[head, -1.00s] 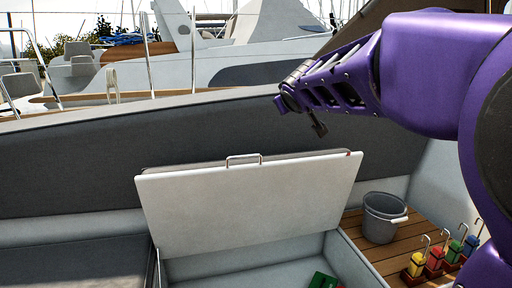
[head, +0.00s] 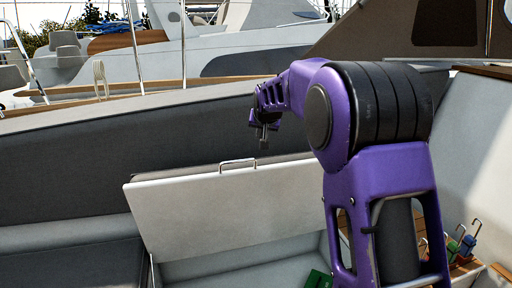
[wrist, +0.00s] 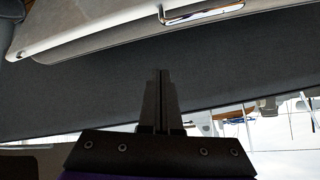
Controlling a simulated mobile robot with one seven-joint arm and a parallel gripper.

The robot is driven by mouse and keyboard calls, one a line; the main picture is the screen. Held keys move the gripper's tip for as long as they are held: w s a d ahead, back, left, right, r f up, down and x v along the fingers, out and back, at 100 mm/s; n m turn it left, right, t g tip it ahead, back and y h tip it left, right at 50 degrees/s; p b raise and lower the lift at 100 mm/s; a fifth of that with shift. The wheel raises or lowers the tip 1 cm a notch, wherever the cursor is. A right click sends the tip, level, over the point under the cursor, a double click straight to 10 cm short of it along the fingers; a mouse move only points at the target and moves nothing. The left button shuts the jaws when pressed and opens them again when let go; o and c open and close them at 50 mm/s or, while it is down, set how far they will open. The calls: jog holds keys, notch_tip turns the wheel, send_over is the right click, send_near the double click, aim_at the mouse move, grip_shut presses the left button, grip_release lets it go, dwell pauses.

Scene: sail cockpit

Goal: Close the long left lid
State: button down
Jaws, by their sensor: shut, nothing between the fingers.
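The long left lid (head: 225,208) is a white panel standing open, tilted up near the grey backrest. Its metal handle (head: 238,163) is on the top edge. Below it the locker (head: 240,265) is open, with a green thing (head: 318,280) inside, partly cut off. My gripper (head: 264,140) is shut and empty, above the lid's top edge and to the right of the handle, apart from it. In the wrist view my gripper's fingers (wrist: 161,75) are together, with the lid (wrist: 110,25) and its handle (wrist: 200,12) beyond their tips.
A grey seat (head: 70,265) lies left of the locker. The grey backrest (head: 60,175) runs behind the lid. Coloured bottles with hooks (head: 467,245) stand on the right, partly hidden by my arm. Moored boats are beyond.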

send_over(257, 167)
jog(key=w, duration=0.2)
notch_tip(257, 167, down, 6)
jog(key=f, duration=0.1)
jog(key=shift+d+p, duration=0.15)
jog(key=shift+p, duration=0.2)
jog(key=shift+s+f, duration=0.3)
jog(key=shift+s, duration=0.6)
jog(key=shift+s+a+f, duration=0.3)
jog(key=shift+s+f, duration=0.15)
jog(key=shift+s, duration=0.25)
jog(key=shift+s+f, duration=0.1)
